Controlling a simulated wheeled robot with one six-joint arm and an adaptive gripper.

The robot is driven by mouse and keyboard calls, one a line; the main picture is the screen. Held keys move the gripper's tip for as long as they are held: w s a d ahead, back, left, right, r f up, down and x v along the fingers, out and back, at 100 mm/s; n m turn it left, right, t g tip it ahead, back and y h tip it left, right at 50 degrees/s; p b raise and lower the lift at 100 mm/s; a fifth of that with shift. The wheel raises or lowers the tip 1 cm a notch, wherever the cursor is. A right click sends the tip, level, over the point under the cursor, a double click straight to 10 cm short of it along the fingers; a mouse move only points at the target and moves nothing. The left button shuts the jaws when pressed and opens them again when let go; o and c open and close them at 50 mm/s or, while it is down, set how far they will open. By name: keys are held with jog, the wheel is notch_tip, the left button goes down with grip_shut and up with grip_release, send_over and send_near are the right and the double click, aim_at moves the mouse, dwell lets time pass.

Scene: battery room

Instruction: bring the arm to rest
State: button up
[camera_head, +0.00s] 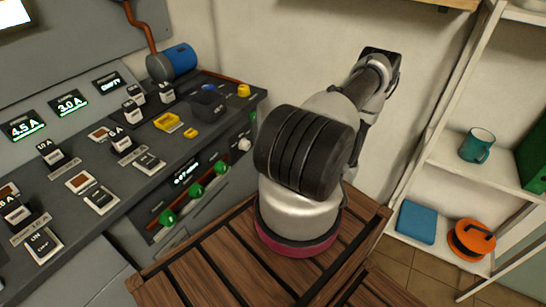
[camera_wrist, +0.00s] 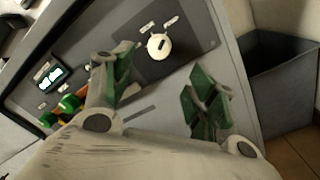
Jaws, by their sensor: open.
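My arm (camera_head: 345,110) rises from its round base on a slatted wooden top and leans up and right toward the wall in the head view. My gripper itself is hidden behind the arm there. In the wrist view my gripper (camera_wrist: 163,92) is open, with its two green-padded fingers well apart and nothing between them. Beyond the fingers is the grey front of the console (camera_wrist: 195,68), with a round white knob (camera_wrist: 159,45) above the gap between them. The fingers appear apart from the panel, though the distance is hard to tell.
The console (camera_head: 215,108) with switches, green knobs (camera_head: 195,191) and a blue cylinder (camera_head: 180,60) stands left of my arm. White shelves (camera_head: 450,165) at right hold a teal mug (camera_head: 477,146), a blue item (camera_head: 416,222) and an orange reel (camera_head: 470,240). The wrist view shows a dark bin (camera_wrist: 275,85).

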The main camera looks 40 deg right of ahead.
dwell(0.4)
jog(key=a+r+n+g+y, duration=0.2)
jog(key=a+r+n+g, duration=0.25)
jog(key=r+n, duration=0.35)
jog(key=a+r+n+g+y, duration=0.35)
jog(key=r+n+g, duration=0.25)
jog(key=r+n, duration=0.25)
jog(key=a+r+n+g+y, duration=0.1)
jog(key=a+r+n+g, duration=0.4)
jog(key=r+n, duration=0.3)
jog(key=s+a+r+n+t+h, duration=0.1)
jog(key=s+r+n+h, duration=0.3)
jog(key=r+n, duration=0.5)
jog(key=s+a+r+n+t+h, duration=0.1)
jog(key=s+r+n+h, duration=0.4)
jog(key=r+n+h, duration=0.2)
notch_tip(320, 180, up, 3)
jog(key=shift+a+f+n, duration=0.1)
jog(key=shift+a+n, duration=0.1)
jog(key=shift+n, duration=0.95)
jog(key=shift+h, duration=0.25)
jog(key=shift+c, duration=0.5)
